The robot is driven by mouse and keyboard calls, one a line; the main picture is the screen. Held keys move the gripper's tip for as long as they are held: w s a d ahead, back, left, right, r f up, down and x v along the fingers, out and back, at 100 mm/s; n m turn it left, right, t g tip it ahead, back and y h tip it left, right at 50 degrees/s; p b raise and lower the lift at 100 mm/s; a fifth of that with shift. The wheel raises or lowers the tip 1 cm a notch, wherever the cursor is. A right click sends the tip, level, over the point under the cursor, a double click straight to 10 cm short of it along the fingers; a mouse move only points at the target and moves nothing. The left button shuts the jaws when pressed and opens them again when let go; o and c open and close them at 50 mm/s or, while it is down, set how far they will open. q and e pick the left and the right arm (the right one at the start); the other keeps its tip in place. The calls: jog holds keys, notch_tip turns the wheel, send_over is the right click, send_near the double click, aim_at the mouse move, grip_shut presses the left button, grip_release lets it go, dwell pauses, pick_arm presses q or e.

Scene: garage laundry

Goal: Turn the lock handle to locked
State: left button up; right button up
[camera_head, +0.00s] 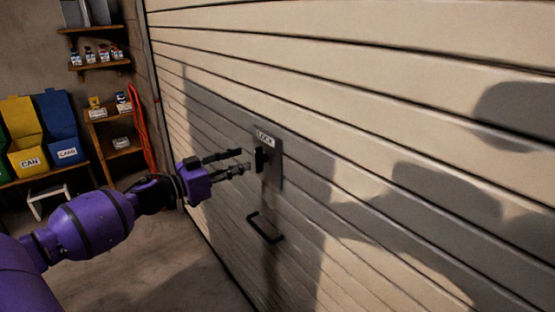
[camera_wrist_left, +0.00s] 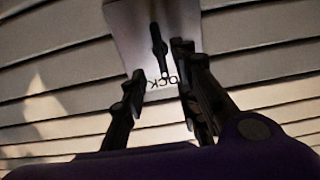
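The lock handle (camera_head: 261,159) is a small black lever on a grey plate (camera_head: 273,177) marked LOCK, fixed to the cream slatted garage door. In the head view it stands roughly upright. My left gripper (camera_head: 247,162) reaches in from the left, its fingers apart and pointing at the handle, close to it. In the left wrist view the handle (camera_wrist_left: 158,48) appears between and beyond the open fingertips (camera_wrist_left: 160,58), nearer the right finger. Whether a finger touches it I cannot tell. My right gripper is in neither view.
A black pull handle (camera_head: 265,228) sits on the door (camera_head: 400,120) below the lock plate. Shelves with small bottles (camera_head: 98,55), yellow and blue bins (camera_head: 62,130) and a white stool (camera_head: 48,200) stand at the left. Floor (camera_head: 160,275) beside the door is clear.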

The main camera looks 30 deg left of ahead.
aim_at(256, 159)
pick_arm(q)
jog(key=shift+x, duration=3.75)
jog(key=shift+a, duration=0.15)
grip_shut()
